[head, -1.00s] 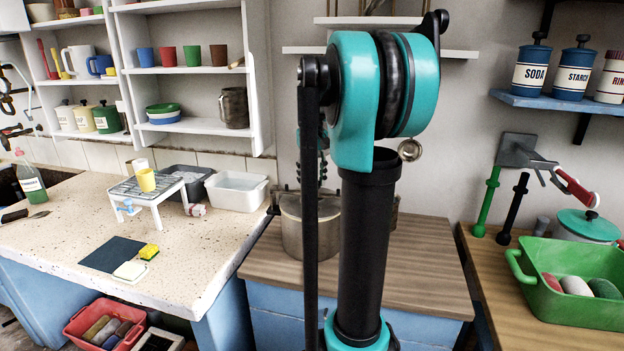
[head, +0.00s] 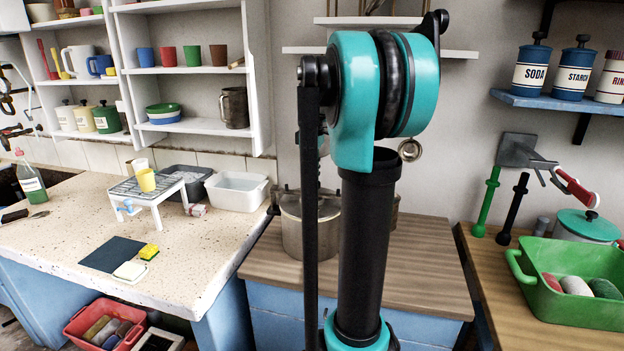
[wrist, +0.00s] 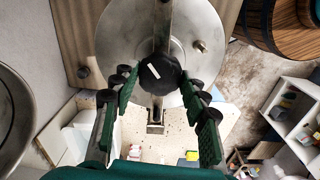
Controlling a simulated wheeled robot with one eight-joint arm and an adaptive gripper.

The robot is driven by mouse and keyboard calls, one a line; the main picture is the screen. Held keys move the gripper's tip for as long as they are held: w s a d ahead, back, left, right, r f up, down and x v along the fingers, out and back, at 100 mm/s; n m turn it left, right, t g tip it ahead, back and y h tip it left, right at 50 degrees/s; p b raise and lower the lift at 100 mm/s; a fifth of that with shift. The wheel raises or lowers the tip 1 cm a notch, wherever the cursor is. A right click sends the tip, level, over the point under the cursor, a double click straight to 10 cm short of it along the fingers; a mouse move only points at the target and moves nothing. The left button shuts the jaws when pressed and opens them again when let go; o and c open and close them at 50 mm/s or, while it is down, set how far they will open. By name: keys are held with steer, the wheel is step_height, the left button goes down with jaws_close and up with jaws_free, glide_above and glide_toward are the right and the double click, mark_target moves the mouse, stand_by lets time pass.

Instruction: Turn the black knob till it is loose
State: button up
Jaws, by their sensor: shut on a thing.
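The black knob (wrist: 157,70) with a white mark on it sits on a metal bar across the round lid of a steel pot (wrist: 117,38) in the wrist view. My gripper (wrist: 161,82) has its green and black fingers on either side of the knob, shut on it. In the head view the pot (head: 293,228) stands on the wooden counter, partly behind my arm. The knob and my fingertips are hidden there.
My arm crosses in front of the wooden counter (head: 420,265). On the left counter are a white rack (head: 150,193) and a white tub (head: 236,190). A green basin (head: 570,306) is on the right. The wooden counter's front right is clear.

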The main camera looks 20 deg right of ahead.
steer(key=n, duration=1)
steer(key=shift+n, duration=0.4)
stand_by(0.4)
steer(key=o, duration=1.2)
steer(key=shift+c, duration=0.2)
step_height(320, 180, up, 12)
steer(key=shift+s, duration=0.1)
